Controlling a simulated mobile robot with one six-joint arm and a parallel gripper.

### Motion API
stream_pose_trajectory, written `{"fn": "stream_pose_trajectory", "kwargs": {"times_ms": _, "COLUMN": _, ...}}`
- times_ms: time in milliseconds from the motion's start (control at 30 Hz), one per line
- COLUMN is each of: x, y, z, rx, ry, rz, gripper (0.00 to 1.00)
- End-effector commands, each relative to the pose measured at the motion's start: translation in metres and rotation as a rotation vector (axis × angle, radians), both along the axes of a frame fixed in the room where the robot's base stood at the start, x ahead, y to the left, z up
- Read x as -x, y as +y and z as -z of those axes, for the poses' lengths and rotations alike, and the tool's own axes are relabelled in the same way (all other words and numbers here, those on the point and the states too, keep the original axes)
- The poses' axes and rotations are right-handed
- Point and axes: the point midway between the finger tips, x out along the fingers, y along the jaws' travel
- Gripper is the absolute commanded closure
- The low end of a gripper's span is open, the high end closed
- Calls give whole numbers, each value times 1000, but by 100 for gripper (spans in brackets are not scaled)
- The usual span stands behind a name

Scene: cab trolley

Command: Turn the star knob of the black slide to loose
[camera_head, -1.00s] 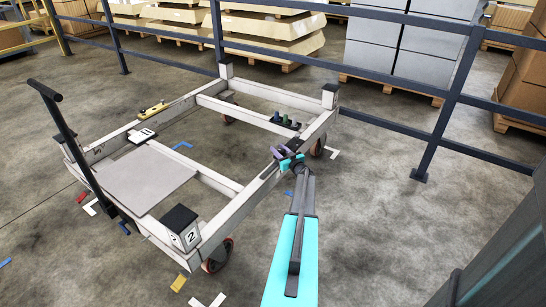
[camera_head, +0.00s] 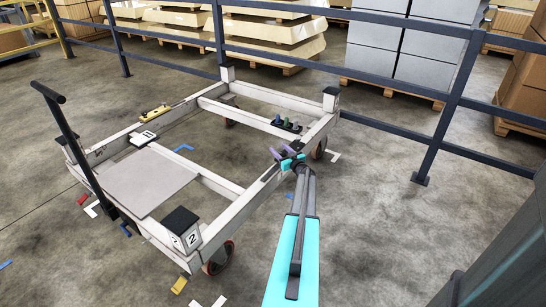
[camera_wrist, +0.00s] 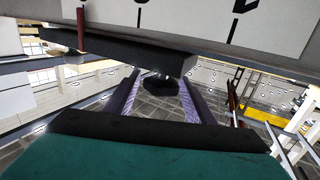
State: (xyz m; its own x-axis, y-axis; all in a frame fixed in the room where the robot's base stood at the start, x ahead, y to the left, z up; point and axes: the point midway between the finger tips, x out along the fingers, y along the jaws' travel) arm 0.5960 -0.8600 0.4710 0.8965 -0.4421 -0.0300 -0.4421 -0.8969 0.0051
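In the wrist view, a dark knob with an angular outline (camera_wrist: 160,85) lies between the two purple fingers of my gripper (camera_wrist: 159,78). Gaps show on both sides of it, so the fingers look open around it. A black bar (camera_wrist: 120,52), perhaps part of the black slide, crosses above the knob, under a white plate with black marks (camera_wrist: 190,18). I cannot read the knob's setting. In the head view, my gripper (camera_head: 284,152) is at the right rail of the white trolley (camera_head: 232,212); the knob and slide are too small or hidden there.
Black-capped corner posts (camera_head: 182,226) rise at the trolley's corners, and a black handle (camera_head: 62,140) stands at left. A blue railing (camera_head: 437,130) runs behind.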

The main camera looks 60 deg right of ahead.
Motion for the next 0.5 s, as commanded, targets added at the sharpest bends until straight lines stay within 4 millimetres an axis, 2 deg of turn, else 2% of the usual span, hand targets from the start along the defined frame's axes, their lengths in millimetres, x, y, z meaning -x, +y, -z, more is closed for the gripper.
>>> {"fn": "stream_pose_trajectory", "kwargs": {"times_ms": 100, "x": -1, "y": 10, "z": 7, "rx": 0, "ry": -10, "rz": -18, "gripper": 51}}
{"fn": "stream_pose_trajectory", "kwargs": {"times_ms": 500, "x": 14, "y": 22, "z": 8, "rx": 2, "ry": -15, "rz": -22, "gripper": 51}}
